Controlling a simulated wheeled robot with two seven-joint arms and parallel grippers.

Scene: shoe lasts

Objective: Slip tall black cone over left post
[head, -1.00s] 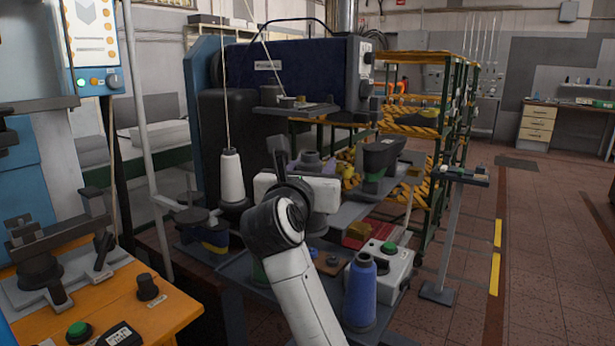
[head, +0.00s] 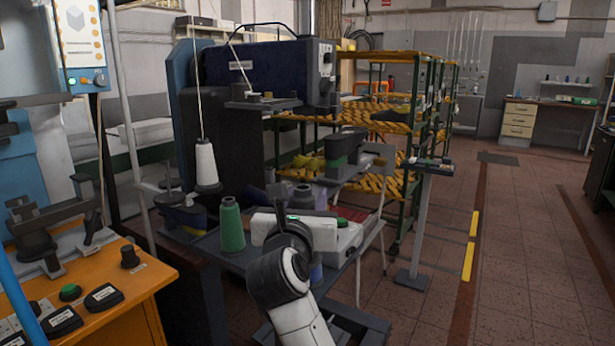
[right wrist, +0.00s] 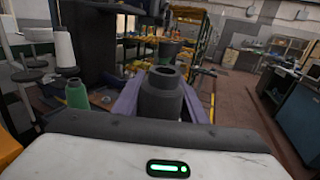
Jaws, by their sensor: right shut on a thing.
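My right gripper (head: 303,200) reaches forward from the bottom middle of the head view, its white body partly hiding what it holds. In the right wrist view its purplish fingers (right wrist: 162,108) are shut on a tall dark grey to black cone (right wrist: 162,92), upright with its open top showing. The cone also shows in the head view (head: 303,193), beyond the white gripper body, with its lower part hidden. My left gripper is not in view.
A green cone (head: 232,225) stands left of my right gripper; a white cone (head: 205,165) stands farther back. The dark machine (head: 265,65) rises behind.

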